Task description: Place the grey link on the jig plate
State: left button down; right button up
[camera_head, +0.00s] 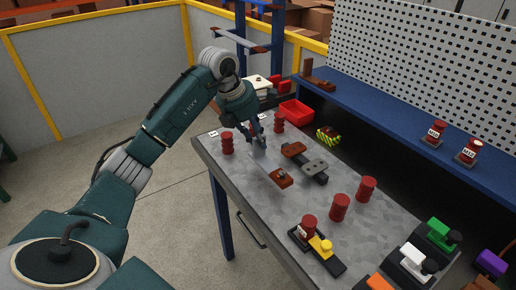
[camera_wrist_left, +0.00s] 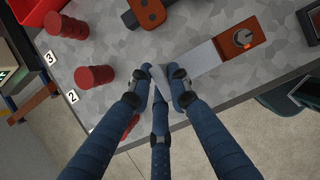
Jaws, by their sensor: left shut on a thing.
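My left gripper (camera_head: 256,139) points down over the workbench and is shut on a light grey flat piece; its fingertips (camera_wrist_left: 163,78) meet on this piece in the wrist view. A pale flat strip (camera_wrist_left: 205,60) runs from near the fingertips to a red-brown block (camera_wrist_left: 240,38) with a round metal fitting. The block also shows in the head view (camera_head: 282,178). I cannot tell whether strip and held piece are one. A grey two-holed link (camera_head: 315,167) and a brown holed link (camera_head: 293,149) lie at a dark bar beyond the gripper. I cannot clearly identify the jig plate. My right gripper is out of view.
Red ribbed insulators (camera_head: 227,143) stand along the bench, with two more (camera_head: 340,207) at the right. A red bin (camera_head: 296,112) and a yellow-black striped object (camera_head: 328,136) are behind. A blue shelf (camera_head: 400,115) runs behind.

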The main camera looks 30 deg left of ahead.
aim_at(257, 147)
pick_arm(q)
jog(key=shift+f+p, duration=0.3)
jog(key=shift+f, duration=1.65)
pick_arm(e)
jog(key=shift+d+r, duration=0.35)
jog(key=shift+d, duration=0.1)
pick_arm(q)
jog(key=c, duration=2)
grip_release()
jog(key=shift+f, duration=0.2)
jog(key=o, duration=0.4)
jog(key=shift+c, duration=0.2)
jog(key=shift+s, duration=0.1)
jog(key=shift+r, duration=0.1)
jog(key=shift+a+r, duration=0.1)
jog(key=shift+r, duration=0.4)
jog(key=b+v, duration=0.2)
jog(key=v, duration=0.9)
jog(key=shift+s, duration=0.2)
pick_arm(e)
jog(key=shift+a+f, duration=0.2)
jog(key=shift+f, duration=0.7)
